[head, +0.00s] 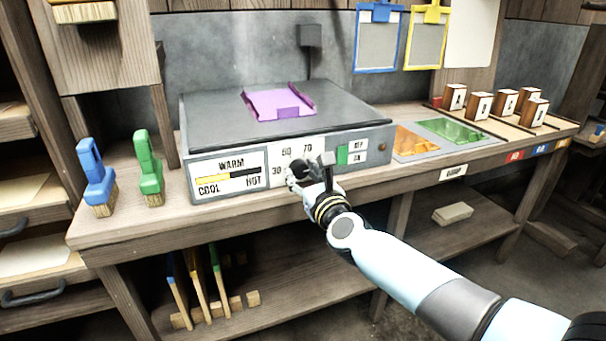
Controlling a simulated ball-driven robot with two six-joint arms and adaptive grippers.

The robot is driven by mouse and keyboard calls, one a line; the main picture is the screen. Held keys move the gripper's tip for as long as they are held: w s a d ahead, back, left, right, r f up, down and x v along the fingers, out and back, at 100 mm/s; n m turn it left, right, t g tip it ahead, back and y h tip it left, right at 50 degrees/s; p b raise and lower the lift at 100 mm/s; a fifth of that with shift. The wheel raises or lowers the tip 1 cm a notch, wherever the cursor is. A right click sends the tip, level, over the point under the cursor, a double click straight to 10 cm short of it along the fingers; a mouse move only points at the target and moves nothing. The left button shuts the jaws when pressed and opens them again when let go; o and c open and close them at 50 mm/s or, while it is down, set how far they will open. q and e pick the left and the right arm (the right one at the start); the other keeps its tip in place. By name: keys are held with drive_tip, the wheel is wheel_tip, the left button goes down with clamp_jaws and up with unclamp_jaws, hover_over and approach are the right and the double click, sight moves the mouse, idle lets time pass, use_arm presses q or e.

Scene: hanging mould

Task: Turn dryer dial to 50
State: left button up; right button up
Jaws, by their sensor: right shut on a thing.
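The dryer (300,109) is a grey box on the workbench. Its front has a dial plate with the numbers 30, 50 and 70 showing around a dark dial (299,168). My right gripper (306,172) is at the dial and shut on it. The gripper covers much of the dial, so I cannot tell which number its pointer faces. A gauge panel (229,175) to the left reads WARM, with COOL and HOT at its ends and a yellow bar on the left part. My left gripper is not in view.
A green switch (342,155) sits just right of the dial. A purple tray (279,103) lies on the dryer's top. Blue (96,178) and green (149,168) brushes stand at the left. Orange (417,143) and green (454,131) panels lie on the bench at right. The bench front is clear.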

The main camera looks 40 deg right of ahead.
drive_tip(key=n+p, duration=0.1)
drive_tip(key=n, duration=0.5)
drive_tip(key=n+p, duration=0.1)
drive_tip(key=n, duration=0.4)
drive_tip(key=n+p, duration=0.2)
drive_tip(key=n, duration=0.4)
drive_tip(key=shift+n, duration=0.4)
drive_tip(key=shift+n+p, duration=1.05)
drive_tip(key=shift+n, duration=1.45)
drive_tip(key=o, duration=1.2)
drive_tip(key=shift+c, duration=0.2)
